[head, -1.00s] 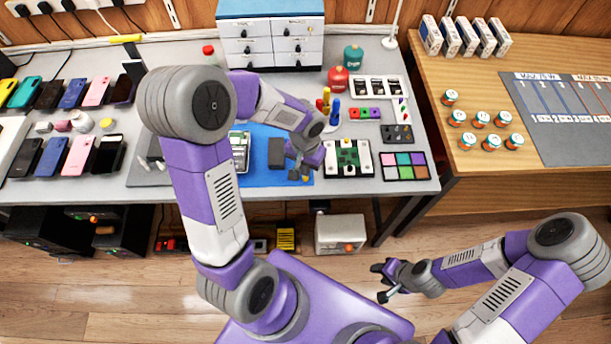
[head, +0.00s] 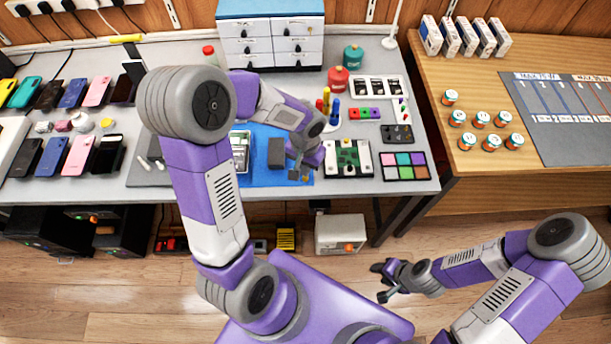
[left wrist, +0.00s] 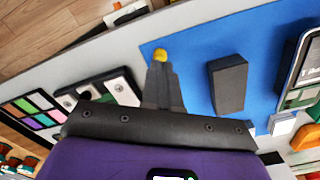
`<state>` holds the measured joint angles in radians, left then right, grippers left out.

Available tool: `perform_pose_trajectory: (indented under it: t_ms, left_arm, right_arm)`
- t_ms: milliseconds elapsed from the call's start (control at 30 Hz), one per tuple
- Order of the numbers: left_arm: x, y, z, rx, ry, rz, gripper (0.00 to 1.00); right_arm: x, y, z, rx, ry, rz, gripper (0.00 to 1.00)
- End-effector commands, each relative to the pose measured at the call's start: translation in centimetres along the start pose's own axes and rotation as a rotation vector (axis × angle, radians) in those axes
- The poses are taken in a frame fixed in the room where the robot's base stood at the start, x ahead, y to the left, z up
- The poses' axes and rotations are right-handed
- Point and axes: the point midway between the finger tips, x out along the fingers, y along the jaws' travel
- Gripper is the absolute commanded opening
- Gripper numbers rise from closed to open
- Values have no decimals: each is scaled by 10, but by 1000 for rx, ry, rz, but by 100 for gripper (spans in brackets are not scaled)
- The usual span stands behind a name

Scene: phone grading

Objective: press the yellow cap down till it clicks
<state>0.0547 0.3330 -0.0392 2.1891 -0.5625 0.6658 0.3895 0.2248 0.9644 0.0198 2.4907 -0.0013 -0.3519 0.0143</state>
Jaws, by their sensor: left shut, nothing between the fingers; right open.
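The yellow cap (left wrist: 160,55) shows in the left wrist view as a small rounded yellow piece right at the tips of my left gripper. It is over the blue mat (left wrist: 190,55). My left gripper (left wrist: 162,68) is shut, with its fingers together and nothing between them. The tips look to be at the cap; whether they touch it or how far it is pressed I cannot tell. My right gripper (head: 381,281) is open and empty, away from the bench, above the floor.
A dark grey block (head: 276,152) lies on the mat close beside my left gripper. A green circuit board in a holder (head: 347,158) is to its right, with a colour palette (head: 404,166) further right. Phones stand in rows at the left.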

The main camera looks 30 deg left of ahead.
Motion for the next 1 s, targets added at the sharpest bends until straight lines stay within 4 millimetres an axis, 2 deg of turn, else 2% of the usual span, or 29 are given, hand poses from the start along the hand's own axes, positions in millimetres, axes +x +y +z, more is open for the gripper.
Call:
perform_pose_trajectory:
  t_ms: [1000]
  left_arm:
    - [16,0,0,0,0,0,0]
  right_arm:
    - [13,5,-1,0,0,0,43]
